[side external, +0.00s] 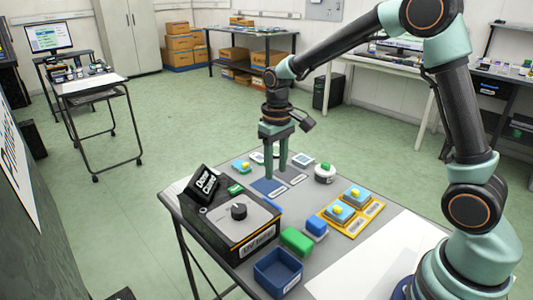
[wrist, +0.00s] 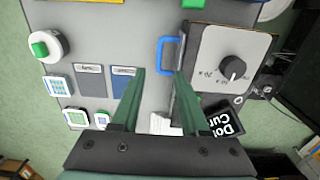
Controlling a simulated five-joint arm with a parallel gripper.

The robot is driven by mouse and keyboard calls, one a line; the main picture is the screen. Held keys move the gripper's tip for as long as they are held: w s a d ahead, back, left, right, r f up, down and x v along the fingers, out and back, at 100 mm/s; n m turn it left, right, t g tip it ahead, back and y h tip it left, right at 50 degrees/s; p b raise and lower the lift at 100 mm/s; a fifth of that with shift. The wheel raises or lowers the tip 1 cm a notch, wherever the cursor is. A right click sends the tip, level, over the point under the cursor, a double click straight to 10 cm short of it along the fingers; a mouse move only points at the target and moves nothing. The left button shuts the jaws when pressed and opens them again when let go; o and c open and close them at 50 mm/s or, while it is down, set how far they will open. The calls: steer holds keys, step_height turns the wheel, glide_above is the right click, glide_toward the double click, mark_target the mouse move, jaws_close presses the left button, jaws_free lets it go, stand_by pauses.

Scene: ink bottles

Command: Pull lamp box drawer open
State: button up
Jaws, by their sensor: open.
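The lamp box (side external: 262,240) is a dark box with a grey top and a black knob, at the front left of the table. It also shows in the wrist view (wrist: 211,52), on the right. A blue drawer handle (wrist: 160,53) stands out from its side, with the drawer front close to the box. My gripper (side external: 276,178) hangs pointing down over the table, behind the box. Its open, empty green fingers (wrist: 160,72) show in the wrist view with the handle lying between and just past their tips. I cannot tell their height above it.
A black sign (side external: 203,184) stands at the box's left end. A blue tray (side external: 278,272), a green block (side external: 296,240) and a yellow tray (side external: 374,207) lie in front and to the right. A white round button unit (side external: 325,173) and small tiles sit behind.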

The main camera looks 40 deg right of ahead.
mark_target(275, 205)
step_height(275, 205, down, 11)
steer(key=shift+r, duration=0.2)
stand_by(0.3)
jaws_close()
stand_by(1.3)
